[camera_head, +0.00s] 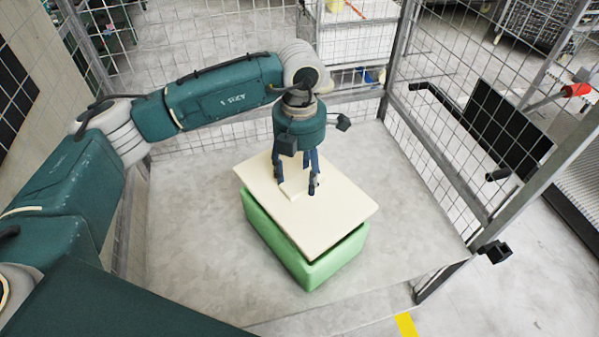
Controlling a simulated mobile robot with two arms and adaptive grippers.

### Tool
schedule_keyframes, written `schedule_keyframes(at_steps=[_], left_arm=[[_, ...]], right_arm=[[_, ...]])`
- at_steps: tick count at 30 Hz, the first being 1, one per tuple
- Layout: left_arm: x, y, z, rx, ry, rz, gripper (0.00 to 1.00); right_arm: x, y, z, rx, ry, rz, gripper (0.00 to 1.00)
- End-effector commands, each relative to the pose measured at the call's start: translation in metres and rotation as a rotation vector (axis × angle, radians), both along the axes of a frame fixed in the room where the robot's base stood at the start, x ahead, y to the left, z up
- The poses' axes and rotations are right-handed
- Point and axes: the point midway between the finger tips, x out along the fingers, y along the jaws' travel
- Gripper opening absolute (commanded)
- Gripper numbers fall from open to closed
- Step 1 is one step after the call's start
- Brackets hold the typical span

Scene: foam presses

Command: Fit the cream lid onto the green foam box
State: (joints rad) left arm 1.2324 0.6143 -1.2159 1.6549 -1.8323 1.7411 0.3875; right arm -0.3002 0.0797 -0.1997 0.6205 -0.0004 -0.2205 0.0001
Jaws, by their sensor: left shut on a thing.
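The green foam box (300,258) stands in the middle of the grey floor of a mesh-walled bay. The cream lid (325,214) is over the top of the box, roughly in line with it, with its edges out past the box walls. A dark gap shows between lid and box along the front edges, so the lid does not look flush. My left gripper (297,186) points down from above and is shut on the small raised grip (293,194) at the middle of the lid. The box's inside is hidden under the lid. My right gripper is not in view.
Wire mesh fence panels (440,160) with metal posts enclose the back and sides. A dark flat panel (505,125) and a red knob (576,90) are at the right. Bare floor (200,240) lies around the box. A yellow stripe (405,324) is at the front.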

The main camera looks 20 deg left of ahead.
Motion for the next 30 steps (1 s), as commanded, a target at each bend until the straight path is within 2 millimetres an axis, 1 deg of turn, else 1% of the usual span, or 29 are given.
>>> schedule_keyframes(at_steps=[1, 18, 24, 30], left_arm=[[0.0, 0.0, -0.008, 0.0, 0.0, 0.0, 0.33], [0.0, 0.0, -0.053, 0.0, 0.0, 0.001, 0.33], [0.0, 0.0, -0.06, 0.0, 0.0, 0.0, 0.33], [0.0, 0.0, -0.06, 0.0, 0.0, 0.0, 0.33]], right_arm=[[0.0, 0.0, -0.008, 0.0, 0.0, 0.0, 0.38], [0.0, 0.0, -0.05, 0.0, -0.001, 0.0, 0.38], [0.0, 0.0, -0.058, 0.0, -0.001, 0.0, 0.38], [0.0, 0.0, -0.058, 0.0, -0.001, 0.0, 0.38]])
